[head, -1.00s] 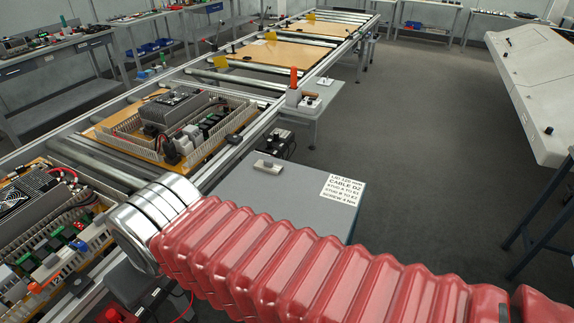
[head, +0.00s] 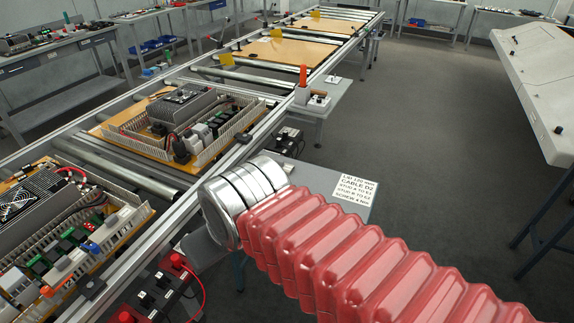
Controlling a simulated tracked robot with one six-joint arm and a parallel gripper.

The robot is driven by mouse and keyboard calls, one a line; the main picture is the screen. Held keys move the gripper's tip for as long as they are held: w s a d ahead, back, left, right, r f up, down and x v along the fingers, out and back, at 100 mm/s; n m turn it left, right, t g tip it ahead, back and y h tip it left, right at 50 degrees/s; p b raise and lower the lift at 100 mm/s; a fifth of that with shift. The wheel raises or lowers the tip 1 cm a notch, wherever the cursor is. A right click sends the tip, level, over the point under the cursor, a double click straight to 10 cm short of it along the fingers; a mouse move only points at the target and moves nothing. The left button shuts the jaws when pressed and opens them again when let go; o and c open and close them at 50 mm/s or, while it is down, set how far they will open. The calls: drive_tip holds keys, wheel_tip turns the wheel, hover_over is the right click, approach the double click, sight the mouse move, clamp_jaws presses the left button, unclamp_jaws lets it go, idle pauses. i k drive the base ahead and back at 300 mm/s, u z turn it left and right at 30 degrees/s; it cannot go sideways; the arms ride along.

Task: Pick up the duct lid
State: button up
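A small grey block-like piece (head: 287,168), possibly the duct lid, lies on the grey table (head: 318,181). My wrist covers most of it, so I cannot confirm what it is. A white label (head: 355,187) on the table to its right mentions a lid and a cable. My gripper (head: 205,246) shows only as a dark grey part below the silver wrist rings, left of the table. Its fingertips are hidden or too unclear to tell whether they are open or hold anything. My red ribbed arm covers the lower right.
A control panel in white ducting (head: 185,125) sits on the conveyor (head: 180,190). Another panel (head: 65,230) is at the lower left. A block with red knobs (head: 160,290) stands below my gripper. An orange-topped device (head: 303,85) is beyond.

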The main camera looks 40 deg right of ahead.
sight(287, 167)
drive_tip(key=u, duration=0.05)
drive_tip(key=i, duration=0.95)
drive_tip(key=z, duration=0.05)
